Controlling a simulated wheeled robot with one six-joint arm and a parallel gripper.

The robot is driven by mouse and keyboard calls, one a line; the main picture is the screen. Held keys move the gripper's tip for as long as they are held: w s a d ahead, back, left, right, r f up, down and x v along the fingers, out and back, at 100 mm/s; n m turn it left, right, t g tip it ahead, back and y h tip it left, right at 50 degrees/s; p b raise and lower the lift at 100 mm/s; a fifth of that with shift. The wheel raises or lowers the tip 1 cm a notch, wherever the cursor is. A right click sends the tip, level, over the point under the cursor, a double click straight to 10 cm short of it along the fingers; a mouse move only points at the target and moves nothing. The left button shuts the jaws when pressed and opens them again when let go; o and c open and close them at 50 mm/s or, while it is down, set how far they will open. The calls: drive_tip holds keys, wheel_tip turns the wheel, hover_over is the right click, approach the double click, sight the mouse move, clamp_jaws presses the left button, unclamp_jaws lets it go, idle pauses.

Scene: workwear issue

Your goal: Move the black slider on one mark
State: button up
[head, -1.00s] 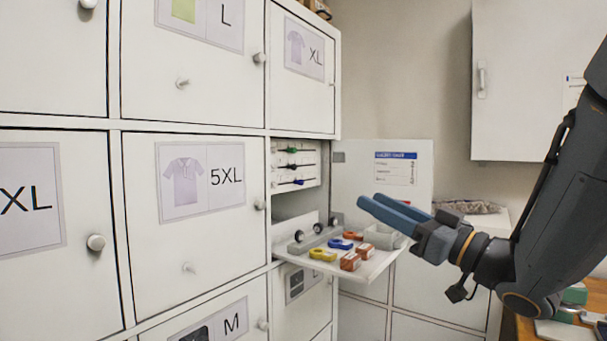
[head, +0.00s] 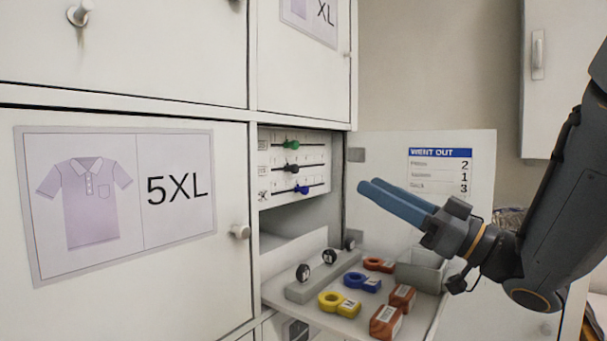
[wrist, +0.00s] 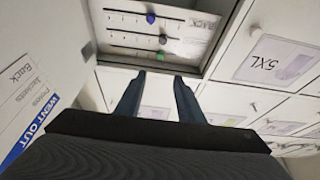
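The black slider (head: 291,168) sits on the middle of three rails on a white slider panel (head: 275,201) in the open locker compartment. The green slider (head: 291,144) is on the rail above and the blue slider (head: 302,190) on the rail below. The wrist view shows the panel upside down, with the black slider (wrist: 163,40) between the other two near mid-rail. My gripper (head: 370,185) is outside the compartment, to the right of the panel and apart from it. In the wrist view its two fingers (wrist: 159,78) stand apart with nothing between them.
A pull-out shelf (head: 432,315) below the panel holds yellow (head: 338,304), blue and red tags, brown blocks (head: 386,322) and a grey tray. The open door (head: 385,148) with a "Went out" sheet (head: 440,172) stands behind my gripper. Closed lockers are at left.

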drive_tip(key=p, duration=0.3)
approach(297, 171)
drive_tip(key=x, duration=0.3)
drive_tip(key=shift+p+x, duration=0.85)
drive_tip(key=shift+x, duration=1.6)
clamp_jaws()
